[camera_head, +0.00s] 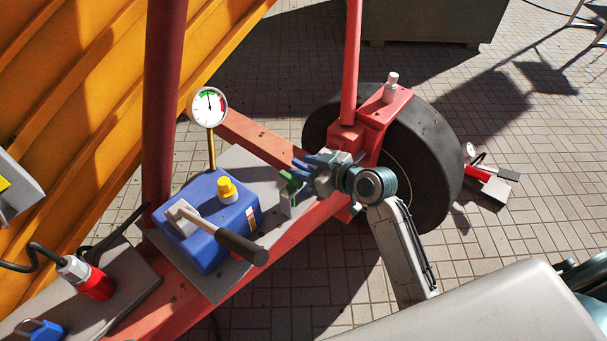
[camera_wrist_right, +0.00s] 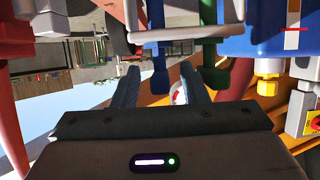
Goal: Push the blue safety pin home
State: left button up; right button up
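A dark blue pin (camera_wrist_right: 159,72) hangs in the upper middle of the right wrist view, between my two fingers and apart from both. A green pin (camera_wrist_right: 209,52) is beside it, to its right; it also shows in the head view (camera_head: 291,184). My right gripper (camera_head: 300,168) is open with nothing held, by the grey plate on the red frame. Its fingers also show in the right wrist view (camera_wrist_right: 161,92). In the head view my gripper covers the blue pin's place, so I cannot pick the pin out there. My left gripper is not in view.
A blue box (camera_head: 196,262) with a black-handled lever (camera_head: 242,248), yellow cap (camera_head: 227,190) and dial gauge (camera_head: 208,106) stands left of my gripper. A black wheel (camera_head: 428,150) and red frame (camera_head: 255,140) are close by. Paving at the right is mostly open.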

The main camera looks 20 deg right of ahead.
jog(key=shift+x, duration=1.3)
grip_shut()
